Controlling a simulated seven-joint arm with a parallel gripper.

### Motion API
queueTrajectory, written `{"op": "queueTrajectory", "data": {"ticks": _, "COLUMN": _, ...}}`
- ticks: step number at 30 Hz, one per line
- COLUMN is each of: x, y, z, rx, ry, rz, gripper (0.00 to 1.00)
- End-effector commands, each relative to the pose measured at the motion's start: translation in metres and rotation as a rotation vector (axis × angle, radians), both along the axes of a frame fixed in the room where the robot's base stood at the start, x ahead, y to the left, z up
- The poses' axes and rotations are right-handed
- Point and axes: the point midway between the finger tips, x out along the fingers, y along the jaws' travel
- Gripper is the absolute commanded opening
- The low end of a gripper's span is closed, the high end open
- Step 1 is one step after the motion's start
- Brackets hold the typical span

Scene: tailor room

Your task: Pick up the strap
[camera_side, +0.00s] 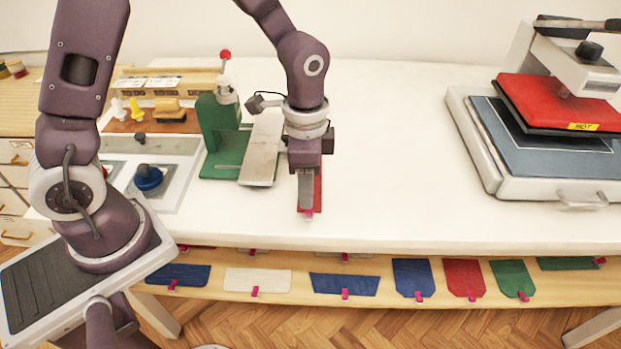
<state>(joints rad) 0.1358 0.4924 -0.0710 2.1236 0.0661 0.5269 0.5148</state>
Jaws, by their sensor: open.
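A narrow red piece (318,192), which looks like the strap, shows on the white table just below my gripper (306,192). It has a small pink tab (308,214) at its near end. My gripper points down over the red piece, and its grey finger covers much of it. The jaws are open. The far finger is hidden, so I cannot tell whether the fingers are on both sides of the red piece or touching it.
A green press (220,140) with a light grey plate (262,150) stands close left of my gripper. A red heat press (560,103) marked HOT stands at the right. Colored pieces with pink tabs lie on a lower shelf (385,290). The middle right of the table (400,150) is clear.

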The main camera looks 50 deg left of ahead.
Motion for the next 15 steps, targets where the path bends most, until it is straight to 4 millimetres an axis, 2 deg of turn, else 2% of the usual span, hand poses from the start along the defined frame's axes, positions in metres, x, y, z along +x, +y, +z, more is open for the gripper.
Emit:
{"op": "queueTrajectory", "data": {"ticks": 7, "x": -0.006, "y": -0.004, "z": -0.044, "rx": 0.001, "ry": 0.004, "rz": 0.003, "gripper": 0.43}}
{"op": "queueTrajectory", "data": {"ticks": 10, "x": -0.006, "y": -0.004, "z": -0.050, "rx": 0.001, "ry": 0.001, "rz": 0.003, "gripper": 0.43}}
{"op": "queueTrajectory", "data": {"ticks": 15, "x": -0.006, "y": -0.004, "z": -0.050, "rx": 0.000, "ry": 0.000, "rz": 0.003, "gripper": 0.43}}
